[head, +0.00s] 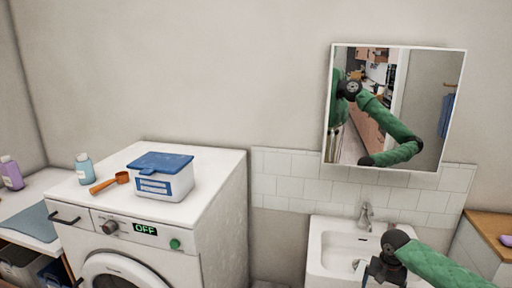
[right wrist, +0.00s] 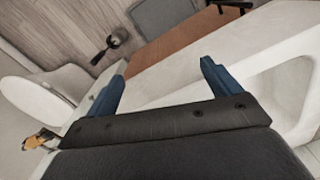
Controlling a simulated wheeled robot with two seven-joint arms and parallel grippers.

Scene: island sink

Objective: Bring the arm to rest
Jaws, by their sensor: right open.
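My right arm, in a green sleeve, comes in from the lower right of the head view. My right gripper (head: 384,270) hangs in front of the white sink (head: 335,236), low at the bottom edge of the picture. In the right wrist view its two blue fingers (right wrist: 162,85) stand wide apart with nothing between them. The sink also shows in the right wrist view (right wrist: 285,95), beside the right finger. My left gripper is not in the head view. The mirror (head: 397,105) reflects a green-sleeved arm of mine.
A white washing machine (head: 215,215) stands at the left, with a blue-lidded box (head: 165,185) and an orange scoop (head: 108,183) on top. A faucet (head: 366,215) rises behind the basin. A wooden-topped cabinet (head: 490,228) stands at the right.

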